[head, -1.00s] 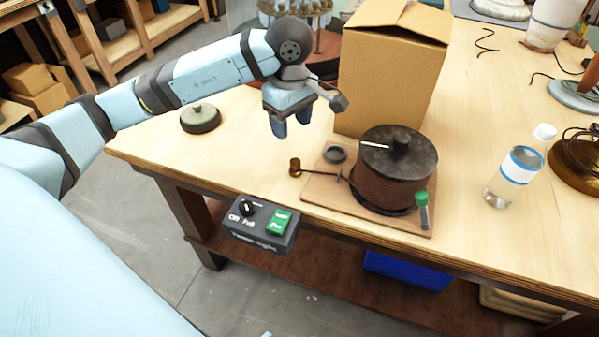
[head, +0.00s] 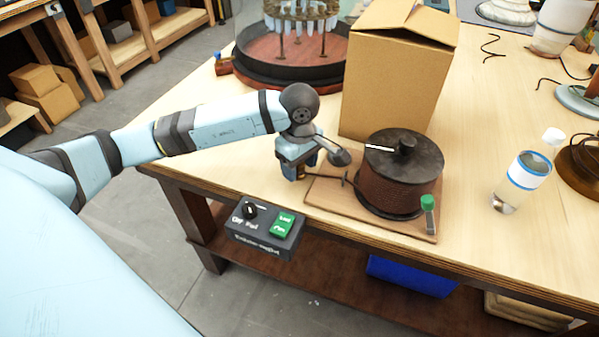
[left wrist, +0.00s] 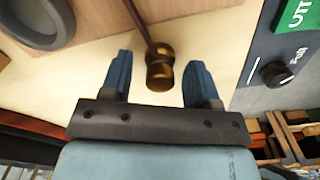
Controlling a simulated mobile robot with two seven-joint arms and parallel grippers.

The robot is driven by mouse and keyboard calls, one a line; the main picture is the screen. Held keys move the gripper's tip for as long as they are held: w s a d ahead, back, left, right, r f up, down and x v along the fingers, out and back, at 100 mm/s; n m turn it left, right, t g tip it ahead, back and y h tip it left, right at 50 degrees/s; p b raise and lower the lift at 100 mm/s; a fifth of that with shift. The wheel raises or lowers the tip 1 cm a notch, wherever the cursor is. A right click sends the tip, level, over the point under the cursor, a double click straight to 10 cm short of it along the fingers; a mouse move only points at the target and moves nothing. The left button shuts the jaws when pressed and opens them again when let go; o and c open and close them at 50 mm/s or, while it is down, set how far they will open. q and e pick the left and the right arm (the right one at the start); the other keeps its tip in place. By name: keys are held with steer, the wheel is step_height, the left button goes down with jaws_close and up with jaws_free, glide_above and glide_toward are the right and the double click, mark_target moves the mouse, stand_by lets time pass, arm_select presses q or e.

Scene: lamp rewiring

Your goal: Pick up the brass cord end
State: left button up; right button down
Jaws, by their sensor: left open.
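The brass cord end (left wrist: 160,72) is a small rounded brass piece on a thin dark rod or cord, seen in the left wrist view. It lies between the two blue fingers of my left gripper (left wrist: 159,72), with a gap on each side. The gripper is open. In the head view my left gripper (head: 293,173) points down at the table beside the left edge of a wooden board and mostly hides the cord end. The dark wire-wound drum (head: 400,185) stands on the wooden board (head: 330,200). My right gripper is not in view.
A control box (head: 263,229) with a knob and green switch is at the table's front edge. A cardboard box (head: 395,80) stands behind the drum. A bottle (head: 520,178) is to the right. A round dark-rimmed stand (head: 300,65) is at the back.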

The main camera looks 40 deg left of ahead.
arm_select(q)
steer(key=c, duration=1)
steer(key=shift+r, duration=0.1)
